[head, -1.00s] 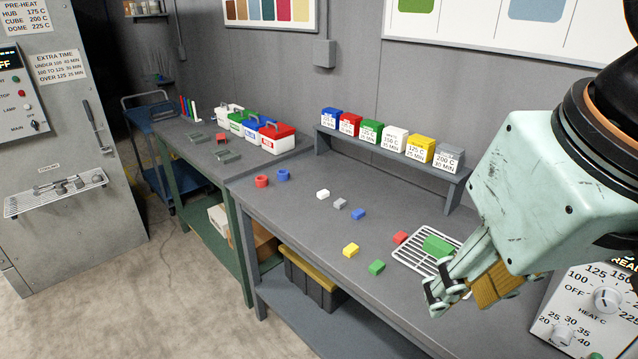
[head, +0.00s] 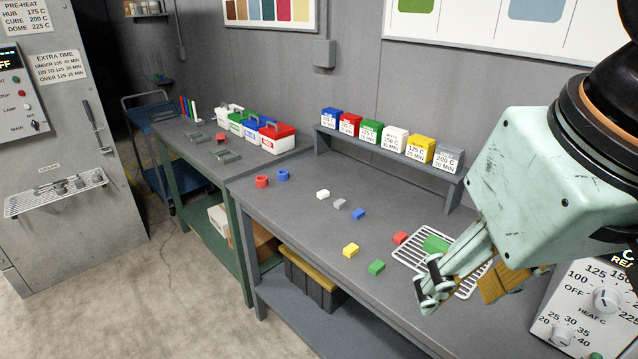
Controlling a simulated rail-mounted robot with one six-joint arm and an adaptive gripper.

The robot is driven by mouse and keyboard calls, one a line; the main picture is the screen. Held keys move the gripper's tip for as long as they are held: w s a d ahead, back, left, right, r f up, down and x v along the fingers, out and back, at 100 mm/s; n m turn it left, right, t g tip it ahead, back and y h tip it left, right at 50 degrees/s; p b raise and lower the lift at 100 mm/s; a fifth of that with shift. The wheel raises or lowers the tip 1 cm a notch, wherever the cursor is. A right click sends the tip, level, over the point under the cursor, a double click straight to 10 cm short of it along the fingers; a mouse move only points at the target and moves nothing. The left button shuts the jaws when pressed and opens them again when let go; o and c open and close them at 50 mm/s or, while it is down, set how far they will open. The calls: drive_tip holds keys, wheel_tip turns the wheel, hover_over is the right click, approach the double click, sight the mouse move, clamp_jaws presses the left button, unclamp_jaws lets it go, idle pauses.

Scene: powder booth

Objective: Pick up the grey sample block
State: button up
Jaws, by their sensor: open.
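The grey sample block (head: 340,204) lies on the grey bench, between a white block (head: 323,194) and a blue block (head: 358,214). My gripper (head: 428,291) is at the right, above the bench's front part and in front of the wire rack. It is open and apart from the grey block, well to its right and nearer the camera. Nothing shows between its fingers.
Red (head: 400,237), yellow (head: 351,250) and green (head: 377,267) blocks lie near the wire rack (head: 408,262). A shelf (head: 390,160) of labelled boxes stands behind. A heater control box (head: 590,310) is at the right.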

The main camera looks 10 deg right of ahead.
drive_tip(key=w+r+n+y+p, duration=0.1)
drive_tip(key=w+r+n+p, duration=0.2)
drive_tip(key=w, duration=3.4)
drive_tip(key=w+d+f+n+p, duration=0.1)
drive_tip(key=w+f+n, duration=0.1)
drive_tip(key=w+f, duration=1)
drive_tip(key=w+d+f+n+g+y+p, duration=0.1)
drive_tip(key=w+d+f+n+p, duration=0.1)
drive_tip(key=w+f, duration=1.1)
drive_tip(key=w+n, duration=0.1)
drive_tip(key=w, duration=0.6)
drive_tip(key=shift+f, duration=0.15)
drive_tip(key=shift+f, duration=0.15)
hover_over(340, 204)
drive_tip(key=d, duration=0.2)
drive_tip(key=shift+w+f, duration=0.15)
drive_tip(key=shift+f, duration=1.85)
drive_tip(key=shift+w+f, duration=0.1)
drive_tip(key=shift+f, duration=1.85)
drive_tip(key=shift+a+f, duration=0.1)
